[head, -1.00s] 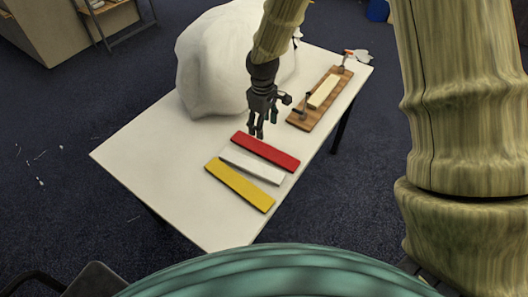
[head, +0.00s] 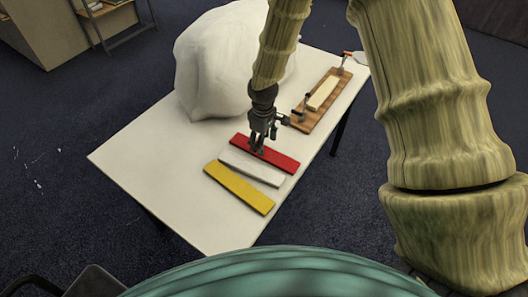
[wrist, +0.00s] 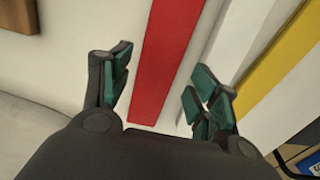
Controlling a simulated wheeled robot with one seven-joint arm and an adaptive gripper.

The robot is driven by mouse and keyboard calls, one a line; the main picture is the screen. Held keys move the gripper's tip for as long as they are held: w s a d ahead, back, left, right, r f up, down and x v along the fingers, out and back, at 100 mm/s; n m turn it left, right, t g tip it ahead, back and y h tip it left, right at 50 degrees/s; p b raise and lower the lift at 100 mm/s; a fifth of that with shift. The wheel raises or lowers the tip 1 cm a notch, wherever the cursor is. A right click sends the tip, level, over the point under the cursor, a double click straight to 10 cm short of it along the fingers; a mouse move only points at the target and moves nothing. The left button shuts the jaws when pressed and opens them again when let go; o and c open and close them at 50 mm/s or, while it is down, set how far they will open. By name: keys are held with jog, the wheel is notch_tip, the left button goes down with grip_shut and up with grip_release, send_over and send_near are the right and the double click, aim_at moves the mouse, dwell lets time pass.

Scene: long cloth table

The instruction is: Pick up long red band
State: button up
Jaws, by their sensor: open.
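The long red band (head: 280,159) lies flat on the white table, the farthest of three parallel bands. In the head view my gripper (head: 257,150) is over the left half of the red band and hides part of it. In the wrist view the red band (wrist: 163,65) runs between the open fingers of my gripper (wrist: 160,90), closer to the left finger. The fingers are empty. I cannot tell how high the fingertips are above the table.
A white band (head: 252,167) and a yellow band (head: 239,187) lie beside the red one on the table (head: 150,150). A wooden board (head: 328,112) with a pale strip and clamps is at the right. A large white lump (head: 205,65) stands behind.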

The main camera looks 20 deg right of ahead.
jog(key=shift+d+f+p, duration=0.1)
jog(key=shift+f+p, duration=0.3)
jog(key=shift+f, duration=1.7)
jog(key=c, duration=0.8)
